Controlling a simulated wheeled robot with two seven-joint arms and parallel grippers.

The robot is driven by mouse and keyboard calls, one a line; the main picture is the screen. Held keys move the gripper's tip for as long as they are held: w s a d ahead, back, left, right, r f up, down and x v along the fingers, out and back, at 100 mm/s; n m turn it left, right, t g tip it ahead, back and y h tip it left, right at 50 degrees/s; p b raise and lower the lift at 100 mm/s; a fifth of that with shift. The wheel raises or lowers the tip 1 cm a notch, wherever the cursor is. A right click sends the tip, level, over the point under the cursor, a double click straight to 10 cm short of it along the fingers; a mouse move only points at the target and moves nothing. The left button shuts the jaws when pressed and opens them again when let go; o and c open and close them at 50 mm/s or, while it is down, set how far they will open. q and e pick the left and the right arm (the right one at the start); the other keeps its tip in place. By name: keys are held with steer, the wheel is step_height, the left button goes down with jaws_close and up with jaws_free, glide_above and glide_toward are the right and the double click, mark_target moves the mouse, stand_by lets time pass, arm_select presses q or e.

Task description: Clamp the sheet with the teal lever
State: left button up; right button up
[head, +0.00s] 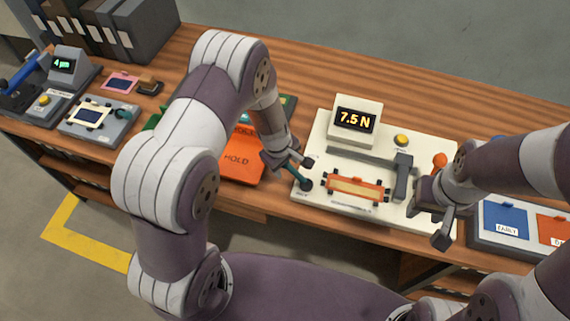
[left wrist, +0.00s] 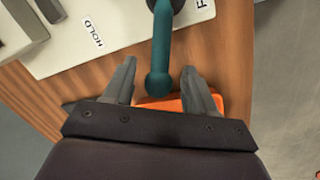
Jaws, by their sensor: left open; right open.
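The teal lever (left wrist: 161,45) runs down from the top of the left wrist view to its round knob, between my left gripper's fingers (left wrist: 160,85). The fingers are open, with a gap on each side. In the head view my left gripper (head: 290,160) is at the left end of the cream tester (head: 320,143), largely hiding the lever. The sheet (head: 356,188) is a pale tan strip with orange edging lying on the tester's front part. My right gripper (head: 437,214) is open and empty at the tester's right front edge.

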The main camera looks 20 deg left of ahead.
arm_select(q)
steer(key=shift+w+f, duration=0.15)
steer(key=shift+f, duration=0.05)
jaws_close()
